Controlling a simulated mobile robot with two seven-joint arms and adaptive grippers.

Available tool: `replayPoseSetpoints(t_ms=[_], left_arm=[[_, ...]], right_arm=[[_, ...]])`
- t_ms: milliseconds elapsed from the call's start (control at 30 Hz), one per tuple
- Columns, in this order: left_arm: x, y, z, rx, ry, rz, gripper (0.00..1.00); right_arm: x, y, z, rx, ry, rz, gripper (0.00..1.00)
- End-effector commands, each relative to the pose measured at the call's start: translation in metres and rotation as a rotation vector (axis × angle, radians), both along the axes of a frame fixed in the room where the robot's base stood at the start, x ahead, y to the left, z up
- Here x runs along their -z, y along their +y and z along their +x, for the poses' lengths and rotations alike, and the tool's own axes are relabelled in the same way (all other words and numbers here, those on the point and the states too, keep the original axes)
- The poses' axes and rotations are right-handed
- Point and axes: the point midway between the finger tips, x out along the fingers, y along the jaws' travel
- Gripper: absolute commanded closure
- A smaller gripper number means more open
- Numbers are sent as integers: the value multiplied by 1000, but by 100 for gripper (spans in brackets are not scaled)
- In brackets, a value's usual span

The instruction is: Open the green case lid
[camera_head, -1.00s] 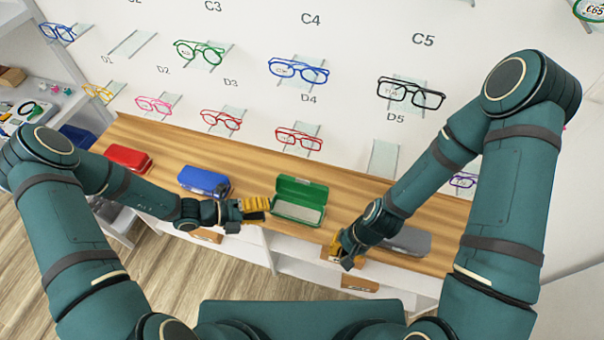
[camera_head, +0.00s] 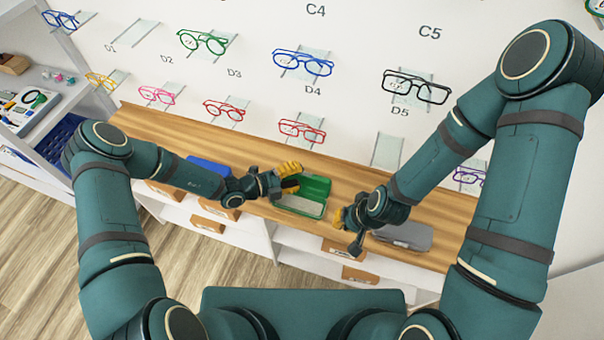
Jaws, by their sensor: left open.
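The green case (camera_head: 302,206) sits on the wooden counter with its lid (camera_head: 318,187) raised and its pale inside showing. My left gripper (camera_head: 291,178) is open, with its yellow fingers at the left part of the raised lid. They cover that part of the lid, and I cannot tell whether they touch it. My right gripper (camera_head: 340,220) is just right of the green case, low over the counter's front edge. Its fingers are partly hidden by its own wrist, so its opening is unclear.
A grey case (camera_head: 405,235) lies right of my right gripper. A blue case (camera_head: 208,171) lies behind my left forearm. Glasses, such as a red pair (camera_head: 302,130), hang on the white wall behind the wooden counter (camera_head: 345,178).

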Motion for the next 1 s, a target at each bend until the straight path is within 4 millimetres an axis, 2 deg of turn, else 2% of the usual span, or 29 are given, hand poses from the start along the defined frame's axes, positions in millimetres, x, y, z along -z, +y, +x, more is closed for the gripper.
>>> replayPoseSetpoints(t_ms=[200, 533, 567, 600, 667, 700, 1000], left_arm=[[5, -16, 8, 0, 0, 1, 56], [5, -19, 9, -1, -1, 2, 56], [5, -19, 9, -1, -1, 2, 61], [5, -19, 9, -1, -1, 2, 75], [5, -19, 9, -1, -1, 2, 96], [5, -19, 9, -1, -1, 2, 100], [5, -19, 9, -1, -2, 1, 100]], right_arm=[[0, 0, 0, 0, 0, 0, 100], [0, 0, 0, 1, 1, 0, 100], [0, 0, 0, 1, 1, 0, 100], [0, 0, 0, 1, 1, 0, 100], [0, 0, 0, 1, 1, 0, 100], [0, 0, 0, 1, 0, 0, 100], [0, 0, 0, 1, 1, 0, 100]])
